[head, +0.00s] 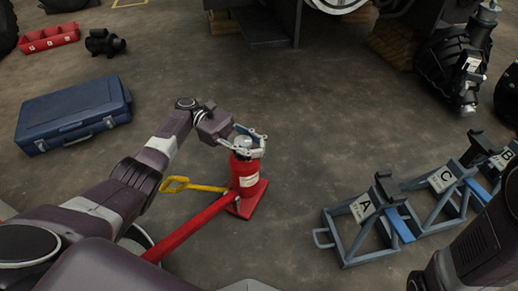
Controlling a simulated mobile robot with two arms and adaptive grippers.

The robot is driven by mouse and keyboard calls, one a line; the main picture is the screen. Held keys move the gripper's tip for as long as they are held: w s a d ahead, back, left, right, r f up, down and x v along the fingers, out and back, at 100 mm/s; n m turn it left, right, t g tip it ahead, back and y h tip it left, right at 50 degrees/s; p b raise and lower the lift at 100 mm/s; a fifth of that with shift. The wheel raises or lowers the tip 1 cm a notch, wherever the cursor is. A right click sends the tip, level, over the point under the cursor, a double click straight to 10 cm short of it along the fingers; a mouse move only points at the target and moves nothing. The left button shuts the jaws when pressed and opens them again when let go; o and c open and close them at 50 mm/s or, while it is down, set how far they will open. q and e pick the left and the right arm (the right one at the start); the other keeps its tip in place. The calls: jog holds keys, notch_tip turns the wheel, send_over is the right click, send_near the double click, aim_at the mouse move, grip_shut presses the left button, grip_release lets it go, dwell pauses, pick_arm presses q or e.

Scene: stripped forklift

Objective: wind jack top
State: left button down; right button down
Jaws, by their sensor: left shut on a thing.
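The red jack (247,180) stands upright on the floor in the middle of the head view, on a square red base. A long red handle (195,228) runs from it down to the left. My left gripper (249,147) is shut on the round metal top of the jack (242,141), its silver fingers around it. The fingers hide part of the top. I cannot tell how far the top is wound. My right gripper is not in view; only part of my right arm shows at the lower right.
A yellow-handled bar (190,186) lies left of the jack. Jack stands A (365,218), C (441,181) and B (500,160) stand at the right. A blue case (74,114) and red tray (48,38) lie left. The forklift fills the back. Floor behind the jack is clear.

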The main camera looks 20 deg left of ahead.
pick_arm(q)
jog(key=c, duration=1.9)
grip_release()
jog(key=shift+w+r, duration=0.15)
jog(key=shift+r, duration=0.15)
jog(key=shift+c, duration=0.2)
jog(key=shift+o, duration=1.4)
jog(key=shift+f, duration=0.15)
notch_tip(320, 180, up, 10)
